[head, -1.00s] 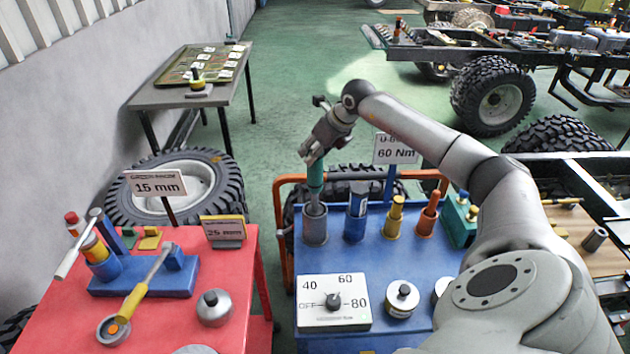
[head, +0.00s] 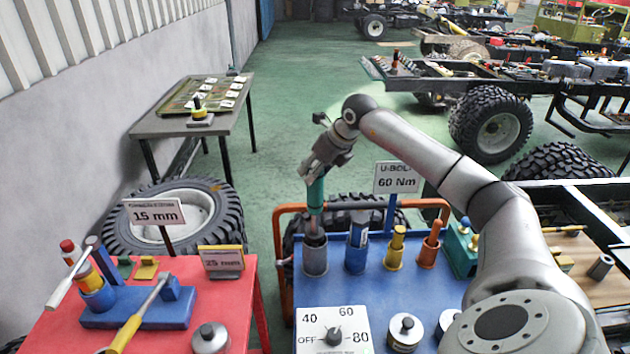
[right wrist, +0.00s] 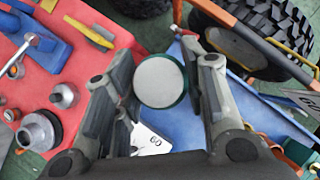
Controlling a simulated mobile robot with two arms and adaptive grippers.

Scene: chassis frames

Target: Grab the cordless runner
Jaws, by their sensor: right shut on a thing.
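The cordless runner (head: 315,194), a teal-bodied tool with a grey lower part, stands upright at the back left of the blue cart top (head: 385,285). Its lower end is inside a grey cylindrical holder (head: 314,260), and a stretch of its grey part shows above the rim. My right gripper (head: 316,174) is shut around its teal upper part from above. In the right wrist view, the runner's round pale end with a teal rim (right wrist: 160,82) sits between the two fingers (right wrist: 160,90). My left gripper is not in view.
A blue holder (head: 357,243), a yellow one (head: 396,248) and an orange one (head: 429,246) stand in a row to the right. The 60 Nm sign (head: 396,178) rises close behind them. An orange rail (head: 290,210) edges the cart's back. A red table (head: 60,325) stands left.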

